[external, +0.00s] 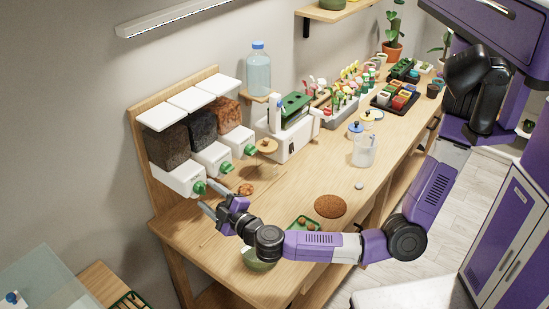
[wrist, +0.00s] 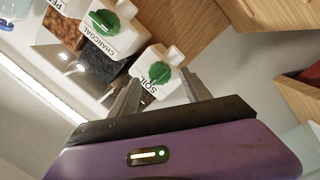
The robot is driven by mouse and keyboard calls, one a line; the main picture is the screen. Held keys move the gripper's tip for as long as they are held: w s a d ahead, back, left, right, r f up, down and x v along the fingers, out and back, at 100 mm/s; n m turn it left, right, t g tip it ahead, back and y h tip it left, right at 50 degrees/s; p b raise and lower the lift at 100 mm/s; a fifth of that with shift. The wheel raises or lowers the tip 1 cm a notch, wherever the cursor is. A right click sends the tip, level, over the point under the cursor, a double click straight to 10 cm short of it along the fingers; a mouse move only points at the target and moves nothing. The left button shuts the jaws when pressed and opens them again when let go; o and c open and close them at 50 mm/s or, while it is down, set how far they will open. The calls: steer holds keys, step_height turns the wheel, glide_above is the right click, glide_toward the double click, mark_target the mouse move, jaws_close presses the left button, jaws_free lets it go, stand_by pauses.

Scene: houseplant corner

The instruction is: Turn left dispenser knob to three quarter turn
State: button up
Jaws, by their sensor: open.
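The left dispenser (external: 168,150) holds dark soil and has a white front with a green knob (external: 199,187). In the wrist view its front reads SOIL, and its green knob (wrist: 159,73) shows a raised grip bar lying at a slant in the picture. My gripper (external: 208,195) is open just in front of this knob. In the wrist view my gripper (wrist: 160,83) has one finger on each side of the knob in the picture. I cannot tell whether the fingers reach around it or touch it.
The charcoal dispenser (wrist: 113,35) with its own green knob (wrist: 103,21) stands close beside the soil one. A third dispenser (external: 238,140) follows. A green bowl (external: 258,258) and a small green tray (external: 305,224) lie on the bench near my arm.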

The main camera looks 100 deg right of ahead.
steer(key=shift+x, duration=0.95)
jaws_close()
steer(key=shift+m+p, duration=0.3)
steer(key=shift+p, duration=0.05)
